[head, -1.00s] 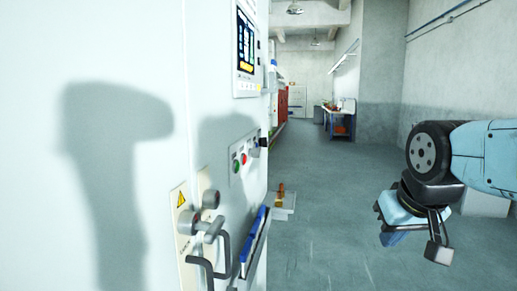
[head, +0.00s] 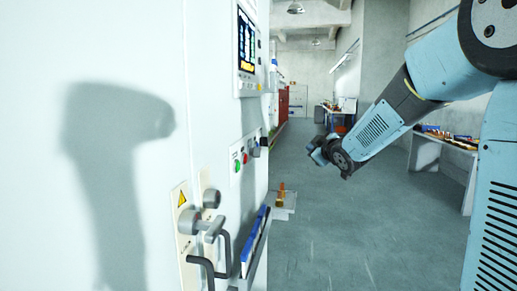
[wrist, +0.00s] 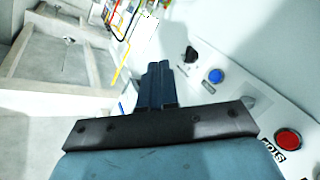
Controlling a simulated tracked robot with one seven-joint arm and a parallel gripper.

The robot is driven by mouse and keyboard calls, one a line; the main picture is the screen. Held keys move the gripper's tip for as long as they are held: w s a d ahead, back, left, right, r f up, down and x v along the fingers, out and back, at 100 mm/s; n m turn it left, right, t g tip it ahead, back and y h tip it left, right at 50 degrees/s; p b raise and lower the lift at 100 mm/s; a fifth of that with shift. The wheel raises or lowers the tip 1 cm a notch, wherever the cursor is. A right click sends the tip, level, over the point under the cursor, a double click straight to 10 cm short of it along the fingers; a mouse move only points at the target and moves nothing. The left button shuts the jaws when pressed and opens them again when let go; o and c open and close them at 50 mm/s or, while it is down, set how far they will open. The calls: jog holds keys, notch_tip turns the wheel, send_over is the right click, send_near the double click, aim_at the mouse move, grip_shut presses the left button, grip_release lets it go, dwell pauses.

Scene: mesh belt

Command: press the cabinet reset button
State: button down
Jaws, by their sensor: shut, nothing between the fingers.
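A white cabinet (head: 90,60) fills the left of the head view. Its control panel carries a green button (head: 237,166), a red button (head: 245,158) and a blue button (head: 256,151). In the wrist view the blue button (wrist: 215,75) sits between a black knob (wrist: 190,54) and a grey round part (wrist: 248,102). The red button (wrist: 288,139) beside the STOP label is at lower right. No reset label can be read. My gripper (wrist: 158,70) is shut and empty, left of the blue button and apart from it. In the head view my gripper (head: 316,152) is right of the panel.
Door handles (head: 220,245) and a blue-edged ledge (head: 255,242) stick out below the panel. A screen (head: 246,42) is above it. A workbench (head: 445,155) with tools stands at the right. The floor (head: 330,230) between is clear.

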jog(key=w+a+f+n+y, duration=0.2)
jog(key=w+a+n+y, duration=0.2)
jog(key=w+a+y, duration=0.1)
jog(key=shift+w+n+y, duration=0.35)
jog(key=shift+n+y, duration=0.05)
jog(key=shift+a, duration=0.2)
jog(key=w+a, duration=0.1)
jog(key=a, duration=0.7)
jog(key=shift+w+a, duration=0.2)
jog(key=shift+w, duration=0.1)
jog(key=shift+w+a, duration=0.15)
jog(key=shift+a, duration=0.75)
dwell(2.7)
jog(key=shift+s+d+r, duration=0.1)
jog(key=shift+s+d, duration=0.1)
jog(key=shift+d, duration=0.7)
